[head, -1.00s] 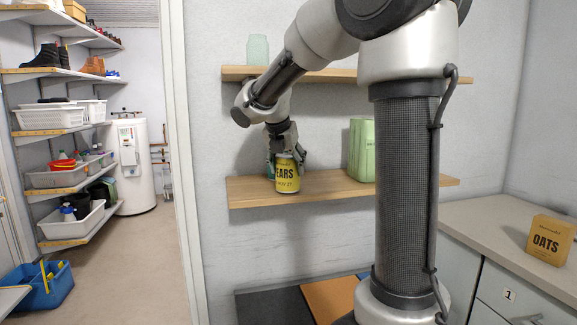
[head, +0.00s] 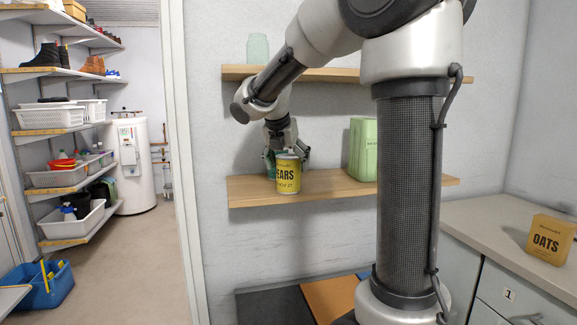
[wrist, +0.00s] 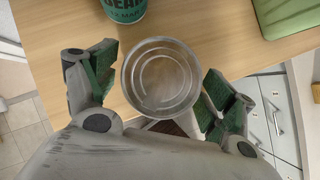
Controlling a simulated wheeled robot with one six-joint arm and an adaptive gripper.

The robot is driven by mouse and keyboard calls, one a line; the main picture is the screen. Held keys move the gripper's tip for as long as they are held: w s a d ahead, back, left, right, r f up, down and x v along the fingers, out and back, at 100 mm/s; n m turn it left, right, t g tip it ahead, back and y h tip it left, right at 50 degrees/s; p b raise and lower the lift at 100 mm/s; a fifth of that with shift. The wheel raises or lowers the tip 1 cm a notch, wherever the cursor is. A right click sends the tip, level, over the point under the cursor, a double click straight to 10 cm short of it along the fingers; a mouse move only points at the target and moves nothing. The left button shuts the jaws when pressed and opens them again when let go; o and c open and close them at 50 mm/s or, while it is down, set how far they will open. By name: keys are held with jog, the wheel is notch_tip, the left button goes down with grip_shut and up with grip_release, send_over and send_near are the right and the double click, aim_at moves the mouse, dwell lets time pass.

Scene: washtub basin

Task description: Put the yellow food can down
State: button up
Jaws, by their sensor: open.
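The yellow food can (head: 288,179) stands upright on the lower wooden shelf (head: 330,189), near its front edge, its label partly readable as "EARS". In the wrist view its round metal lid (wrist: 161,77) lies between the spread fingers. My gripper (head: 286,157) is open at the can's upper part, one finger on each side; it also shows in the wrist view (wrist: 163,92). A gap shows at the left finger; the right finger is close to the can, and I cannot tell if it touches.
A teal can (wrist: 125,9) stands behind the yellow can, mostly hidden in the head view. A green container (head: 363,150) stands to the right on the same shelf. The upper shelf (head: 330,76) holds a glass jar (head: 258,48). Free shelf lies between the yellow can and the green container.

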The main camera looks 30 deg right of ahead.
jog(key=v, duration=0.5)
jog(key=shift+s+a+r, duration=0.1)
jog(key=shift+r, duration=0.2)
jog(key=s+a+f+m+y, duration=0.1)
jog(key=s+f+m, duration=0.3)
jog(key=s+m, duration=0.4)
jog(key=s+a+f+m+y, duration=0.1)
jog(key=s+f+m, duration=0.3)
jog(key=s+m, duration=0.5)
jog(key=s+a+f+m+y, duration=0.1)
jog(key=s+f+m+y, duration=0.2)
jog(key=s+m, duration=0.6)
jog(key=shift+s+a+f, duration=0.25)
jog(key=shift+a+f, duration=0.15)
jog(key=shift+f, duration=0.1)
jog(key=shift+c, duration=0.2)
